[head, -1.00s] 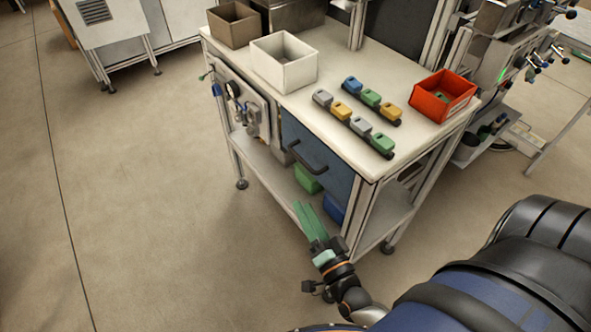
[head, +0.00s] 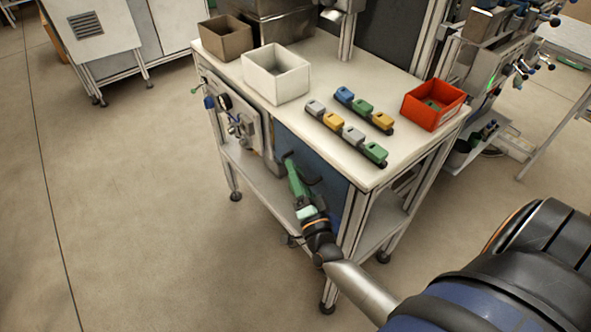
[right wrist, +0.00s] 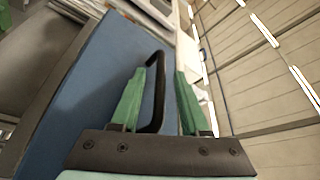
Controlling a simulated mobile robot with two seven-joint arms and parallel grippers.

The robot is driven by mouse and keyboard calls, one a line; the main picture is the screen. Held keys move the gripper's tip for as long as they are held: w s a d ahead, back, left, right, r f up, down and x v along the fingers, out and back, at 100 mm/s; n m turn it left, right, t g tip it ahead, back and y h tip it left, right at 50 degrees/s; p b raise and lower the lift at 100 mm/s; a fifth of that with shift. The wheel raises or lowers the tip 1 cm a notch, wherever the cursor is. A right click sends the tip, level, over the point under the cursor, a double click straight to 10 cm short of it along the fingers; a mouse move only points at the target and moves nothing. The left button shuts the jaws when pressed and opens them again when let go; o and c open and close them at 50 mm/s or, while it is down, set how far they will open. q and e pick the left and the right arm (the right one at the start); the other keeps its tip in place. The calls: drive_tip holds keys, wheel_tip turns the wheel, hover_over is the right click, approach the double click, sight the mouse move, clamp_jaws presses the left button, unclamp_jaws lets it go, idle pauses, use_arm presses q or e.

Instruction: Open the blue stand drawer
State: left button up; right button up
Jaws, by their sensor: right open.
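The blue drawer front (head: 329,188) is on the front side of the white-topped stand, below its top, and looks closed. In the right wrist view the blue drawer front (right wrist: 95,88) fills the left and middle, with a black bar handle (right wrist: 159,88) standing out from it. My right gripper (head: 291,163) is at the drawer front in the head view, its green fingers partly covering the handle. In the right wrist view my right gripper (right wrist: 160,72) is open, with the handle between its green fingers. Whether a finger touches the handle I cannot tell. My left gripper is not in view.
On the stand's top (head: 335,155) are a white bin (head: 276,80), a brown bin (head: 226,42), a red bin (head: 432,108) and two rows of coloured blocks (head: 346,133). A gauge panel (head: 232,115) is left of the drawer. The floor (head: 150,220) in front is clear.

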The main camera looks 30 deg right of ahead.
drive_tip(key=shift+w+d, duration=0.1)
drive_tip(key=shift+w, duration=0.25)
drive_tip(key=shift+c, duration=0.4)
clamp_jaws()
idle(0.9)
